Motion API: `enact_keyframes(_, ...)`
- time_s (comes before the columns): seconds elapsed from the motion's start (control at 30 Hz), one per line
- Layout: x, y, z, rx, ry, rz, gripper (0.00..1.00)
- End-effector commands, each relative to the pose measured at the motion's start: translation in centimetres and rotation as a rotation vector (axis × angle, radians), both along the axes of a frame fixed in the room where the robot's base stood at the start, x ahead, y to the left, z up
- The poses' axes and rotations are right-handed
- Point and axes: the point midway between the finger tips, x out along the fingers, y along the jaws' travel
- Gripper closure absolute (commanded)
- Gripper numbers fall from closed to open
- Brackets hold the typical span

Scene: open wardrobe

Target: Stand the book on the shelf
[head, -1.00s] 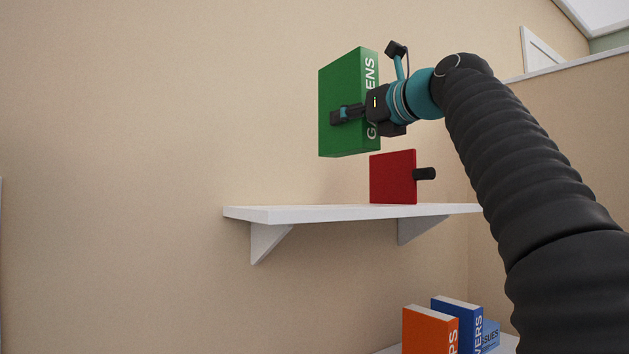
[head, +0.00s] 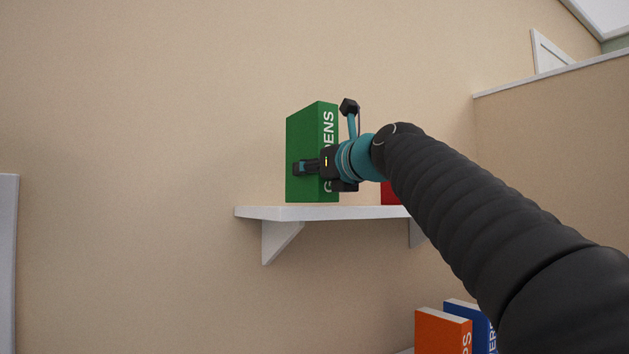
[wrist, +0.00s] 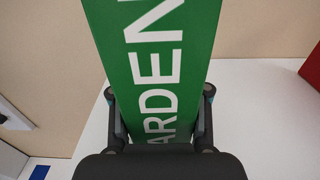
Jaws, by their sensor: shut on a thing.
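The green book (head: 304,135), with white lettering on its spine, is upright over the left part of the white wall shelf (head: 330,212). Its bottom edge is at or just above the shelf top; I cannot tell whether it touches. My gripper (head: 306,167) is shut on the book, with fingers on both sides of the spine. In the wrist view the green spine (wrist: 155,70) fills the middle between the two fingers, with the white shelf surface (wrist: 255,100) behind and to the right.
A red object (head: 390,194) stands on the shelf to the right, mostly hidden behind my arm; its edge also shows in the wrist view (wrist: 313,66). An orange book (head: 440,332) and a blue book (head: 470,312) stand lower right. The wall left of the shelf is bare.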

Motion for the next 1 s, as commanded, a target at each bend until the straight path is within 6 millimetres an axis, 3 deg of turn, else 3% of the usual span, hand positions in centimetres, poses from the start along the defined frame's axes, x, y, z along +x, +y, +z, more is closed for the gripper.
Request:
enact_keyframes(0.43,-0.06,-0.07,-0.7,0.002,-0.002,-0.001,1.0)
enact_keyframes(0.47,-0.01,-0.04,-0.84,0.001,0.0,-0.001,0.51)
enact_keyframes(0.57,0.0,-0.05,-0.78,0.001,0.0,-0.001,0.29)
enact_keyframes(1.0,-0.54,-0.48,-0.56,0.001,-0.001,-0.002,0.29)
